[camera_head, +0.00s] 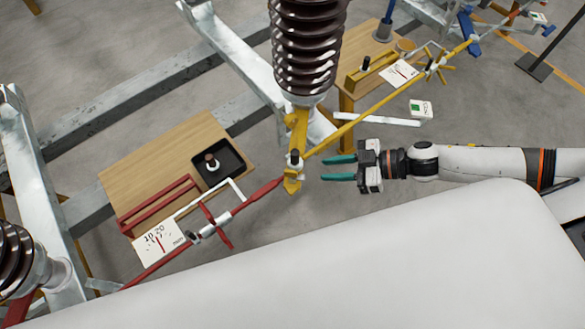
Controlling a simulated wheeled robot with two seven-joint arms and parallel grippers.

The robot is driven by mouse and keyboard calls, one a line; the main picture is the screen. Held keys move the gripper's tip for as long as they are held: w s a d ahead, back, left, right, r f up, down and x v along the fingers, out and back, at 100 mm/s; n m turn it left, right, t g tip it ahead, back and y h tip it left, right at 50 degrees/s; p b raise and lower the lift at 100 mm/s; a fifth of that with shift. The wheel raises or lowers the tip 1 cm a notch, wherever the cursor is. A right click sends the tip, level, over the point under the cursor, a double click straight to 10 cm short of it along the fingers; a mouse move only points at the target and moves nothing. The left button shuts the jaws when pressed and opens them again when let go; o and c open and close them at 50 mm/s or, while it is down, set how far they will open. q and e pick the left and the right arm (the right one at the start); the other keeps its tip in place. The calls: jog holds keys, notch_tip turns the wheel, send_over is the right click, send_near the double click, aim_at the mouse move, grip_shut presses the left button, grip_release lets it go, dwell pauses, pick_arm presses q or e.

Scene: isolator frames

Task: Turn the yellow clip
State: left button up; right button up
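The yellow clip (292,180) sits at the lower end of a yellow bracket, below the large dark brown ribbed insulator (306,45). A long yellow rod and a red rod meet at the clip. My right gripper (323,168) comes in from the right with its two teal fingers pointing left at the clip. The fingers are apart with nothing between them. Their tips look a short way right of the clip, without visible contact; the depth between them is hard to judge. My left gripper is out of view.
A wooden board (150,160) with a black tray (230,172) lies at left, beside a white gauge card (160,242). Another gauge card (399,73) is at upper right. The yellow rod (385,100) slants up right above my gripper. Grey metal beams cross the left.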

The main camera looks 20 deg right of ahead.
aim_at(294, 172)
jog(key=p+x, duration=0.2)
jog(key=x, duration=0.8)
jog(key=shift+w+a, duration=0.15)
jog(key=shift+w, duration=0.05)
grip_shut()
